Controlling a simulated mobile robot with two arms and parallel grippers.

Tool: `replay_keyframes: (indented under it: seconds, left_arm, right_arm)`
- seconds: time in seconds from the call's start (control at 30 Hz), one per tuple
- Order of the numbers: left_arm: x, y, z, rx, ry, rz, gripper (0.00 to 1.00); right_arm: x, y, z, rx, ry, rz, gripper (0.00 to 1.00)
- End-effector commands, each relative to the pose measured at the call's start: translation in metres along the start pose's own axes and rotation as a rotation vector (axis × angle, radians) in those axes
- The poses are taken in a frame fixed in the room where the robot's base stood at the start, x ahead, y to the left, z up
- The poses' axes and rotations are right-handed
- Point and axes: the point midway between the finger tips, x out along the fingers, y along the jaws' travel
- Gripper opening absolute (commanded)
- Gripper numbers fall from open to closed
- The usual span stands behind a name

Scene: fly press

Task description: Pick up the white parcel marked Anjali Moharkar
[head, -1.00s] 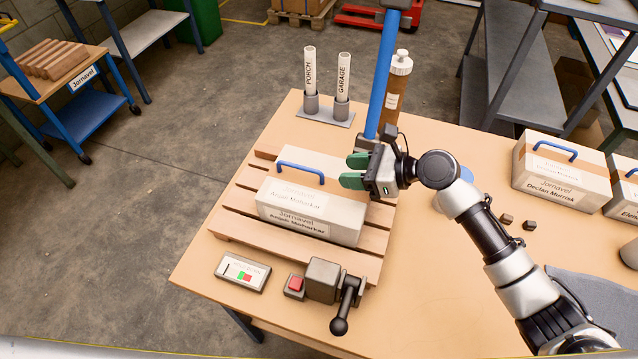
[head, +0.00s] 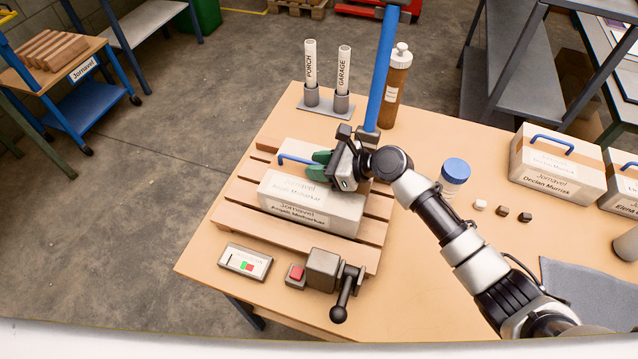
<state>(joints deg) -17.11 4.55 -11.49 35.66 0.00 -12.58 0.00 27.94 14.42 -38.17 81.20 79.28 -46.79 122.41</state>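The white parcel (head: 345,212) marked Anjali Moharkar, with "Jornavel" above the name, rests on a slatted wooden pallet (head: 232,214) on the table. Its blue handle (head: 292,159) stands on top; the handle's right end is hidden behind my gripper. My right gripper (head: 317,165) is just over the parcel's top at that right end. Its two green fingers point left and look apart, one behind the other. Whether they touch the handle cannot be told. My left gripper is not in view.
Tubes marked PORCH (head: 311,68) and GARAGE (head: 343,72), a blue post (head: 382,75) and a brown bottle (head: 395,88) stand behind. A lever device (head: 325,272) is in front. A blue-lidded jar (head: 455,178) and the Declan Murrisk parcel (head: 548,180) are to the right.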

Motion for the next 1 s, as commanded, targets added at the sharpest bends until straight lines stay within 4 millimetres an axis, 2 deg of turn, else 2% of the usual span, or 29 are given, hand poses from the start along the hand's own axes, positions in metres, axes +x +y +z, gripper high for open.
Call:
replay_keyframes:
  seconds: [0.03,0.2,1.0]
  left_arm:
    - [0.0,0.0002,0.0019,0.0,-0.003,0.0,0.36]
    - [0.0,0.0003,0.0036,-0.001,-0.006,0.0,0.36]
    - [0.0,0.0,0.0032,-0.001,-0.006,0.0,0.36]
  right_arm:
    - [-0.0001,0.0,0.0,0.0,0.0,0.0,0.23]
    - [-0.0002,0.0001,0.0001,0.0,0.0,0.0,0.0]
    - [-0.0001,0.0002,0.0004,0.0,-0.001,0.0,0.0]
